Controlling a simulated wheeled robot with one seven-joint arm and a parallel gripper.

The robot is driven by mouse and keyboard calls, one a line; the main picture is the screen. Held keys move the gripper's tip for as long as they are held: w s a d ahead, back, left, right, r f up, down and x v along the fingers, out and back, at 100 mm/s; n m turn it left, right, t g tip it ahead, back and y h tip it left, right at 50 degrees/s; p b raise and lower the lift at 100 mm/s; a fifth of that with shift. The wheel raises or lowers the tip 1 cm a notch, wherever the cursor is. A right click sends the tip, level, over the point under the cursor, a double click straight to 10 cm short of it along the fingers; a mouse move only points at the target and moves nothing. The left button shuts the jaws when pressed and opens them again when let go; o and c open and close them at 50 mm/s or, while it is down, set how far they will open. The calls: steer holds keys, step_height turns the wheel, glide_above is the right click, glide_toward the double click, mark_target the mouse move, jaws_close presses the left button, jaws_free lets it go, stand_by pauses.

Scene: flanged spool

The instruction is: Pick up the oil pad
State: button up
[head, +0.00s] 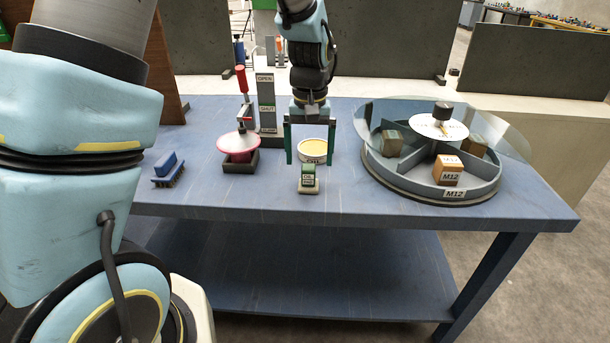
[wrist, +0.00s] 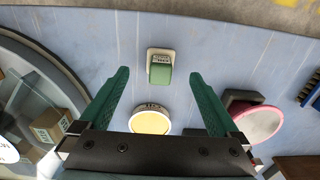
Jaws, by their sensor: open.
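The oil pad (head: 309,178) is a small green-topped block on a pale base with a label on its front. It stands on the blue bench near the front edge. It also shows in the wrist view (wrist: 161,70), upper middle, between and just beyond the fingertips. My gripper (head: 310,159) has two green fingers spread wide and nothing between them in contact. In the head view the fingers straddle a round tin and hang behind the pad. In the wrist view my gripper (wrist: 159,76) points toward the pad; the exact height gap cannot be told.
The yellow-topped tin (head: 313,151) stands close behind the pad. A divided round carousel (head: 430,190) holding blocks stands at right. Bench front is clear.

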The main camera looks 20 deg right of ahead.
mark_target(308, 168)
steer(key=shift+w+d+f+p, duration=0.15)
steer(key=shift+f+p, duration=0.45)
steer(key=shift+f, duration=1.3)
steer(key=shift+w+a+f+p, duration=0.15)
steer(key=shift+f+p, duration=0.45)
steer(key=shift+f, duration=1.25)
steer(key=shift+d, duration=0.1)
steer(key=c, duration=1.5)
steer(key=shift+o, duration=0.2)
steer(key=shift+w+r, duration=0.1)
step_height(308, 168, up, 10)
steer(key=shift+f+b, duration=0.1)
steer(key=shift+b, duration=1.15)
